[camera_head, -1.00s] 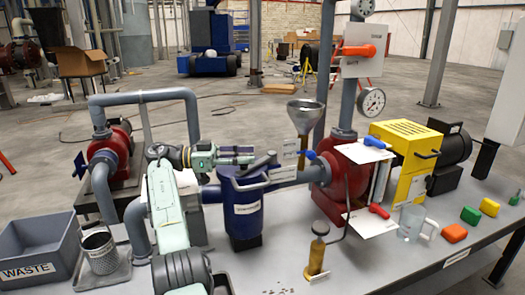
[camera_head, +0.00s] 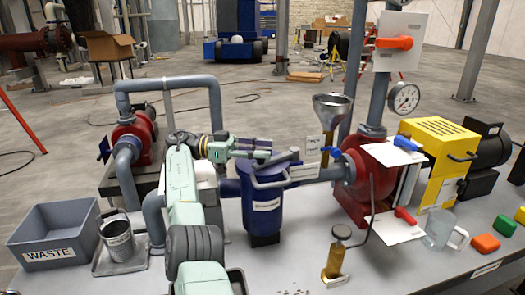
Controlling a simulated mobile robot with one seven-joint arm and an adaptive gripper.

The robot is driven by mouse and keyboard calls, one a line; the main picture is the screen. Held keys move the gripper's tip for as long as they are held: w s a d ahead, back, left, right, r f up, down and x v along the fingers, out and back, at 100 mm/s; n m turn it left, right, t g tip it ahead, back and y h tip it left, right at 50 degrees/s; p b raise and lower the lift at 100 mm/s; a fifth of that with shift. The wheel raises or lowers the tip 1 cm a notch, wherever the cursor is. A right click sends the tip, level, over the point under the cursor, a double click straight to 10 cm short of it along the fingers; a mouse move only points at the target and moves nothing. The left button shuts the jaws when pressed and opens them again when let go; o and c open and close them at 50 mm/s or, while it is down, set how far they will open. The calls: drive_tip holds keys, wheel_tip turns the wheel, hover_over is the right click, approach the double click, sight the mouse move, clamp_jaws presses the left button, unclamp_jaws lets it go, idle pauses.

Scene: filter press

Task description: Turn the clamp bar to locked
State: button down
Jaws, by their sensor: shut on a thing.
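The blue filter vessel (camera_head: 262,212) stands on the bench near the middle, with a white label on its front. The dark clamp bar (camera_head: 276,161) lies across its lid, slanting up to the right, and a grey looped handle (camera_head: 268,184) shows at its front. My gripper (camera_head: 268,149) reaches in from the left over the lid, at the bar's far side. It is shut on the clamp bar, though the fingers and part of the bar overlap, so the exact contact is hard to see. My arm covers the area left of the vessel.
A funnel (camera_head: 330,118), red pump (camera_head: 352,186) and gauge (camera_head: 403,98) stand to the right. A brass-coloured pot (camera_head: 338,262) is in front. A waste bin (camera_head: 50,232) and metal cup (camera_head: 117,238) are at left. Pipes run behind my arm.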

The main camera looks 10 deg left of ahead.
drive_tip(key=c, duration=1.3)
unclamp_jaws()
drive_tip(key=shift+d, duration=0.1)
